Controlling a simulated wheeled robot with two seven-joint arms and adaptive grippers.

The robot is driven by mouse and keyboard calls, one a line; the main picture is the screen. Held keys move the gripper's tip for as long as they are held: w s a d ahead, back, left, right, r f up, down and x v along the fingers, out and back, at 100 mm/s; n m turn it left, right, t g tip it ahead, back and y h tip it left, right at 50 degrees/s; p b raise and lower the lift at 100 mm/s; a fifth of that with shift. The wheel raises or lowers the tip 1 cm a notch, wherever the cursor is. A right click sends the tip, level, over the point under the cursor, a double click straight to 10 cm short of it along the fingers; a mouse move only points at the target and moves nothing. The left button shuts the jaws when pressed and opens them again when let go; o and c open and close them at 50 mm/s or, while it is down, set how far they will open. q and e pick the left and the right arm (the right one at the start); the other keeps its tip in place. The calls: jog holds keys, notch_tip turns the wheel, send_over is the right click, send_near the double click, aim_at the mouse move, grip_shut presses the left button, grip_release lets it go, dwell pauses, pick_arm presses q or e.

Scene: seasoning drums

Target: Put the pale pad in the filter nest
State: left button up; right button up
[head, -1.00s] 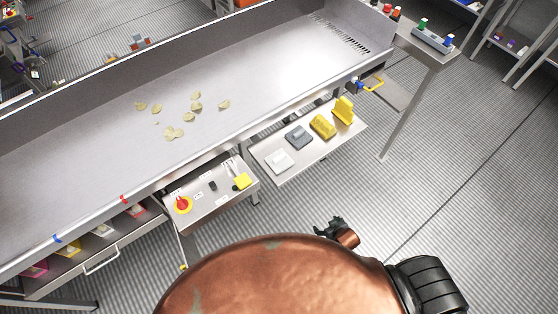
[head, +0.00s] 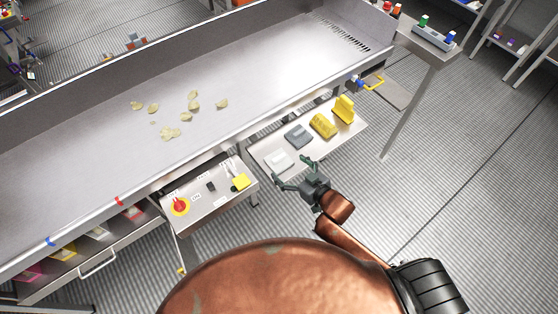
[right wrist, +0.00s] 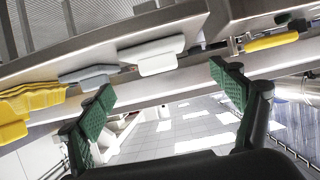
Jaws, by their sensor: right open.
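The pale pad (head: 278,160) lies flat at the left end of a small metal shelf (head: 318,149), beside a darker grey pad (head: 298,137). It also shows in the right wrist view (right wrist: 152,55), above and between my fingers. My right gripper (head: 292,175) is open and empty, just in front of the shelf's near edge, close to the pale pad but apart from it. Its green finger pads show spread in the right wrist view (right wrist: 162,84). My left gripper is not in view. I cannot tell which part is the filter nest.
Two yellow pieces (head: 323,125) (head: 344,108) stand on the right part of the shelf. A control box (head: 210,200) with a red knob and a yellow block is left of it. The big metal trough (head: 110,150) with several pale flakes lies behind. Ribbed floor is free at right.

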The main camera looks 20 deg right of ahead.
aim_at(281, 159)
jog(key=b+x, duration=0.1)
jog(key=x, duration=0.6)
jog(key=shift+w+d, duration=0.1)
jog(key=shift+w, duration=0.15)
jog(key=shift+c, duration=0.7)
jog(key=c, duration=1.1)
jog(key=shift+r, duration=0.1)
